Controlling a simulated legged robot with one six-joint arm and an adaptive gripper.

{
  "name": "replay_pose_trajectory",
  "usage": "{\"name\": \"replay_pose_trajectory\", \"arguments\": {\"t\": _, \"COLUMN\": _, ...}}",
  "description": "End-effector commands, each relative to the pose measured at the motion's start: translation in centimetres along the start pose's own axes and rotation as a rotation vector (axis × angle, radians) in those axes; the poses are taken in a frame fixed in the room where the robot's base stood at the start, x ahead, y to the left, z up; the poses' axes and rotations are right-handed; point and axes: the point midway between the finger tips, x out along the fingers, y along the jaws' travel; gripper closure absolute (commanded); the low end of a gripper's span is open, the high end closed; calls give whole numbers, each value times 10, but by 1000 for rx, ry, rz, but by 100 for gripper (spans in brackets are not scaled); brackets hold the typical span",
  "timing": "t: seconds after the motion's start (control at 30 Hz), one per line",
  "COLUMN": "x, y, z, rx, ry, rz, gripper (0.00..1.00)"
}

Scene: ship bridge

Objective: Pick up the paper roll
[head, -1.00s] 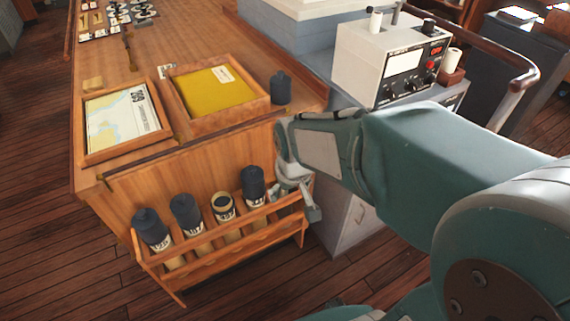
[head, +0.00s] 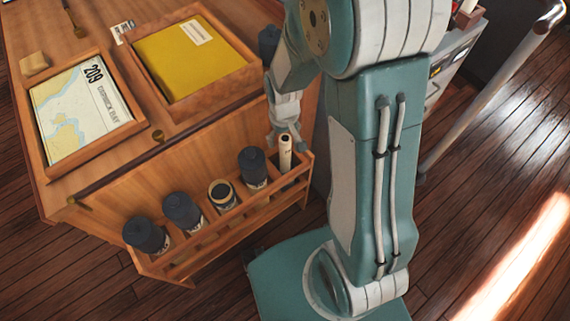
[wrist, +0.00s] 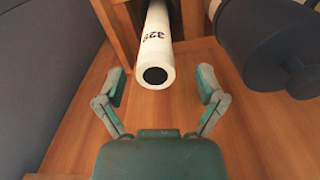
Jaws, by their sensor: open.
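A white paper roll (head: 285,152) stands in the right end slot of the wooden rack on the desk's front. In the wrist view the paper roll (wrist: 155,48) shows its open dark end and the number 325. My gripper (head: 283,140) is at the roll's upper end in the head view. In the wrist view my gripper (wrist: 160,84) is open, one finger on each side of the roll's end, with clear gaps between fingers and roll. The roll's lower part is hidden by the rack.
Several dark-capped tubes (head: 182,212) stand in the rack (head: 235,232) left of the roll. A dark cap (wrist: 270,45) is close on the right in the wrist view. Framed trays with a chart (head: 85,112) and a yellow folder (head: 188,58) lie on the desk above.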

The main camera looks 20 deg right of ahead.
Motion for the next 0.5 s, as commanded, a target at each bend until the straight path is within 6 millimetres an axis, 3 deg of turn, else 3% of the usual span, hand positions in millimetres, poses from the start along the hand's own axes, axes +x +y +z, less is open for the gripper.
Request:
{"name": "replay_pose_trajectory", "arguments": {"t": 0.3, "x": 44, "y": 5, "z": 1, "rx": 0, "ry": -2, "rz": 0, "gripper": 12}}
{"name": "replay_pose_trajectory", "arguments": {"t": 0.5, "x": 50, "y": 5, "z": 1, "rx": 0, "ry": 1, "rz": 0, "gripper": 12}}
